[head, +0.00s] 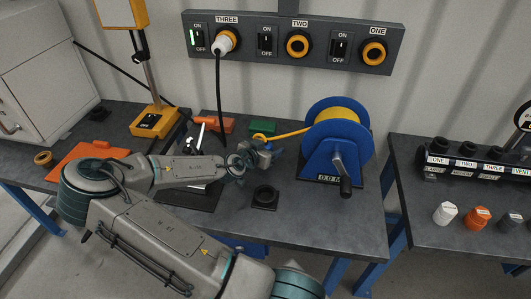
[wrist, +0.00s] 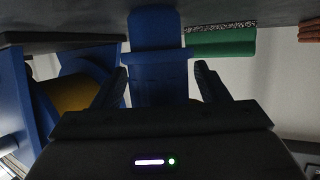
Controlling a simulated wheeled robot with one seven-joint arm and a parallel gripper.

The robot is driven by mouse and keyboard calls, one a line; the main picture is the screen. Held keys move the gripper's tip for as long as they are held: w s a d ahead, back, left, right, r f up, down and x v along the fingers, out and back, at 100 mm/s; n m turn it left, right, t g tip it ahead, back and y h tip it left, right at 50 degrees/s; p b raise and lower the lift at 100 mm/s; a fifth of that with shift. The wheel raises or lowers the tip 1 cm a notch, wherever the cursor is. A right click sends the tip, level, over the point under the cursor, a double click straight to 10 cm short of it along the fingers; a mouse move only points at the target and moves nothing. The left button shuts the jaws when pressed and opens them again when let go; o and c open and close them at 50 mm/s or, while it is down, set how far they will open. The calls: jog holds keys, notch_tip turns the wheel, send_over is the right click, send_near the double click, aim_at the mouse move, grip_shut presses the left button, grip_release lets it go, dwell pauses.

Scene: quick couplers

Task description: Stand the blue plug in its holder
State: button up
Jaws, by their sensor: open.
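The blue plug (wrist: 155,32) is in the upper middle of the wrist view, with a wider collar across it. My gripper (wrist: 160,70) is open, with one finger on each side of the plug's lower part and a narrow gap showing at each side. In the head view my gripper (head: 264,147) is over the bench, left of the blue reel; the plug is too small there to make out clearly. A black holder-like socket (head: 265,194) stands on the bench in front of my gripper; I cannot tell whether it is the plug's holder.
The blue reel (head: 318,150) with yellow hose stands right of my gripper. A green block (head: 263,126) lies just behind it, and an orange one (head: 219,124) further left. A switch panel (head: 290,42) is on the wall. The bench (head: 310,215) is clear at front right.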

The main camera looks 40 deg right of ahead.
jog(key=c, duration=1.2)
jog(key=shift+r, duration=0.15)
notch_tip(320, 180, up, 10)
jog(key=shift+f, duration=0.1)
